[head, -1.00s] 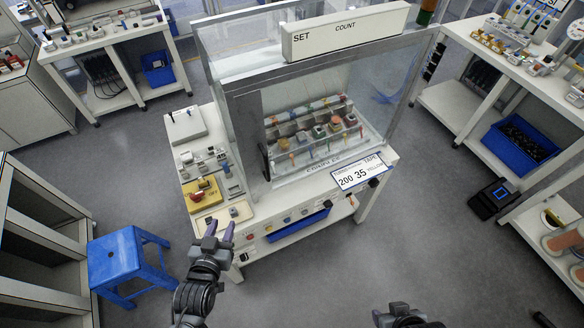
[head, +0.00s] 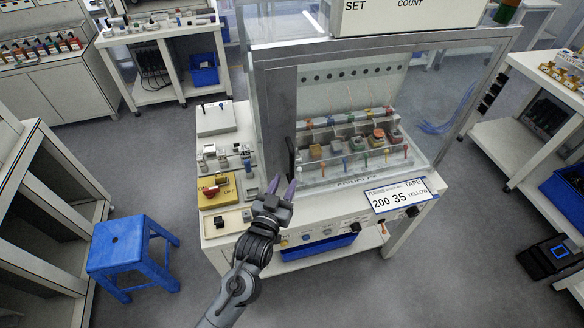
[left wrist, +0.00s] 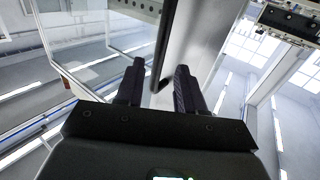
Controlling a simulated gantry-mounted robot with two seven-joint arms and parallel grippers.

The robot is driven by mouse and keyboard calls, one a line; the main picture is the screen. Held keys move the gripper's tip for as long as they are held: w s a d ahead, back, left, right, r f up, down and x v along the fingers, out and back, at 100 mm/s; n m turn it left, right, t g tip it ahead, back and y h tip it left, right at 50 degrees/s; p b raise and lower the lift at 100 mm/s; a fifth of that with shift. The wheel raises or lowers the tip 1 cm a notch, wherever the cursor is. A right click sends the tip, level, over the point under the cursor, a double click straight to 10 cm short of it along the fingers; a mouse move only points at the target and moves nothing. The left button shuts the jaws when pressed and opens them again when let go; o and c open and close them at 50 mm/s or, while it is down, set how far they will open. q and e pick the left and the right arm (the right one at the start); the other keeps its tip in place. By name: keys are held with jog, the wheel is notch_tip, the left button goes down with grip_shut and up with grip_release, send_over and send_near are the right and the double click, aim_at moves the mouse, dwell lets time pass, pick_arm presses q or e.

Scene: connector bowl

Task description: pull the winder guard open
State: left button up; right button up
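The winder guard (head: 275,110) is a clear panel in a grey metal frame across the front of the winder, and it looks shut. Its black upright handle (head: 290,158) is at the guard's lower left. My left gripper (head: 281,186) is open, with its fingertips up by the handle's lower end. In the left wrist view, the two dark fingers (left wrist: 160,82) stand apart and the handle (left wrist: 164,50) shows in line with the gap between them. I cannot tell whether the fingers reach around it. My right gripper is out of view.
Left of the guard, the winder's bench holds a yellow panel with a red knob (head: 211,191) and small parts. A tape sign (head: 398,194) hangs at the front right. A blue stool (head: 133,254) stands left. Bare floor lies in front.

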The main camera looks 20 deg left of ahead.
aim_at(291, 169)
pick_arm(q)
jog(key=shift+w+a, duration=0.15)
jog(key=shift+w, duration=3.3)
jog(key=shift+c, duration=0.5)
grip_shut()
